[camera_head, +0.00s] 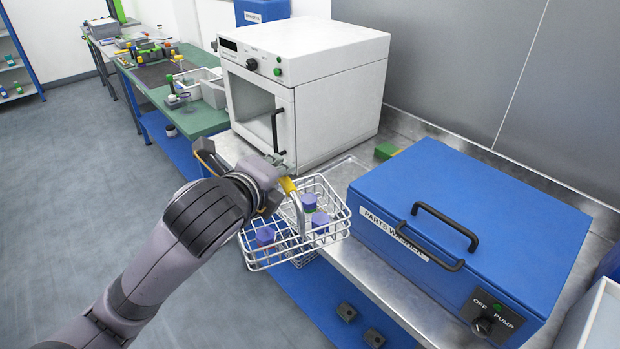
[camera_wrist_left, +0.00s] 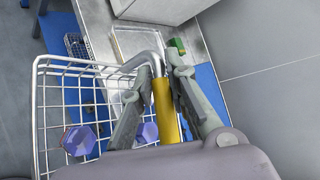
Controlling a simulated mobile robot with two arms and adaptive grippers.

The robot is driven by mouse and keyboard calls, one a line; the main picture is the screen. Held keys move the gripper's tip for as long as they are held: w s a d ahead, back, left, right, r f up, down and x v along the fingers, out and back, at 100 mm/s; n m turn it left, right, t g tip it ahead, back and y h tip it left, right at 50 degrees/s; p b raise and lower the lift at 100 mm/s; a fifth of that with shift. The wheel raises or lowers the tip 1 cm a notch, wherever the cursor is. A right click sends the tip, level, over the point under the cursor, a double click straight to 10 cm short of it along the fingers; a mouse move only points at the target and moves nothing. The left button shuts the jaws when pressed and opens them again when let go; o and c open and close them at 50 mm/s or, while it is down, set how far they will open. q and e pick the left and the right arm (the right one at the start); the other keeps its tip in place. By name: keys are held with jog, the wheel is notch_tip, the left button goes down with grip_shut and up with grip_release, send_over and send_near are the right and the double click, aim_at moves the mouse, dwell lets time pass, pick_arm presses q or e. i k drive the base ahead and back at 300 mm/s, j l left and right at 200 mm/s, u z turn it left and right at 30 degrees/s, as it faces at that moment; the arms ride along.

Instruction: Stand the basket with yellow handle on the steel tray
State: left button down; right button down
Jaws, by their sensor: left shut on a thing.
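The basket with yellow handle (camera_head: 290,186) is a wire basket holding several purple-topped parts. My left gripper (camera_head: 281,173) is shut on its yellow grip, which also shows between the two fingers in the left wrist view (camera_wrist_left: 165,110). In the head view the basket hangs over the front edge of the steel bench, partly beyond it. The steel tray (camera_wrist_left: 135,42) is a shallow rectangle lying flat on the bench, beyond the basket in the left wrist view. In the head view, it lies between the white oven and the blue washer, partly hidden by the basket. My right gripper is not in view.
A white oven (camera_head: 310,80) stands left of the tray, and a blue parts washer (camera_head: 480,225) with a black handle stands right. A green block (camera_head: 386,150) lies behind the tray. A blue shelf (camera_head: 310,300) with dark blocks is below the bench.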

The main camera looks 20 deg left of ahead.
aim_at(342, 184)
jog(key=i+j+z, duration=0.35)
jog(key=j, duration=0.15)
jog(key=i+j+z, duration=0.4)
jog(key=z, duration=0.25)
jog(key=i+j, duration=0.05)
jog(key=i, duration=0.05)
